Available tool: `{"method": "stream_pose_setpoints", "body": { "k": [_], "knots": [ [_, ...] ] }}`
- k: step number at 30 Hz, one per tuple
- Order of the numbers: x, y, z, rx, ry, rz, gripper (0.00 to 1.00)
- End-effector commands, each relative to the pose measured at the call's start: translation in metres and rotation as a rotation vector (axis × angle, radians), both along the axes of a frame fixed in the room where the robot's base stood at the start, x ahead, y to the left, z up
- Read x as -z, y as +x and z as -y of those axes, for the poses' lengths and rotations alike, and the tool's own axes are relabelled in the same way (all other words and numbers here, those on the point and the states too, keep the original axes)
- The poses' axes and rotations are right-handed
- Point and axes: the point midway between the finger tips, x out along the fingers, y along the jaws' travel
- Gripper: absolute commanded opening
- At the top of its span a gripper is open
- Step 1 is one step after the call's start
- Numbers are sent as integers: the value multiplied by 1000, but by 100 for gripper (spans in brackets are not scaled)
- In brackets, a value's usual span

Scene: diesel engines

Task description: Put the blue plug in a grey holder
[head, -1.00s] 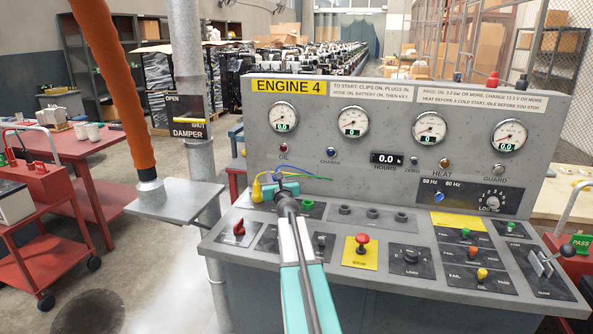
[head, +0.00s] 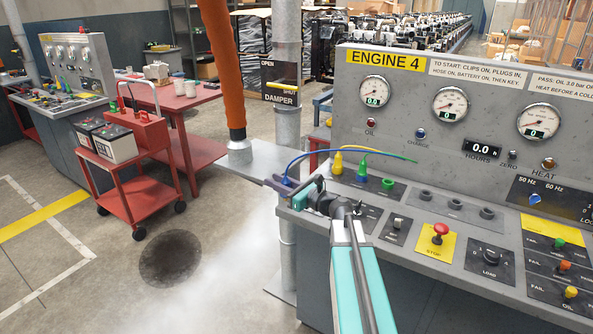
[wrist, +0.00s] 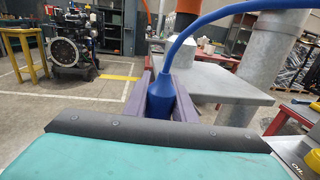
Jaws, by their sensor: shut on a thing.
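My gripper (head: 279,185) is shut on the blue plug (head: 286,181), just off the left edge of the engine 4 console (head: 322,222). In the wrist view the blue plug (wrist: 160,100) stands upright between the purple jaws (wrist: 161,88), its blue cable arching up and right. The grey holders (head: 456,204) are short dark-grey round pieces in a row on the console, apart from the gripper and to its right.
A grey metal shelf (head: 252,160) and a vertical pipe (head: 287,100) are close behind the gripper. A red stop button (head: 440,231) and knobs stand up from the console. A red trolley (head: 133,188) is at left; the floor between is open.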

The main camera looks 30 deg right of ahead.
Motion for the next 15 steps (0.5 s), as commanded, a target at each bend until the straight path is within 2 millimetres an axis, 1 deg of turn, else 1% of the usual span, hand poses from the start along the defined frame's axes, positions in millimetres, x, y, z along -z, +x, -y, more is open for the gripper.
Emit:
{"method": "stream_pose_setpoints", "body": {
  "k": [1,3,8,11,15],
  "knots": [
    [4,-8,-15,-37,1,-2,0],
    [17,-16,-30,-76,-1,-5,0],
    [40,-38,-69,-179,-6,-10,0],
    [55,-54,-94,-247,-7,-11,0],
    [74,-81,-129,-348,-7,-9,0]
  ]
}}
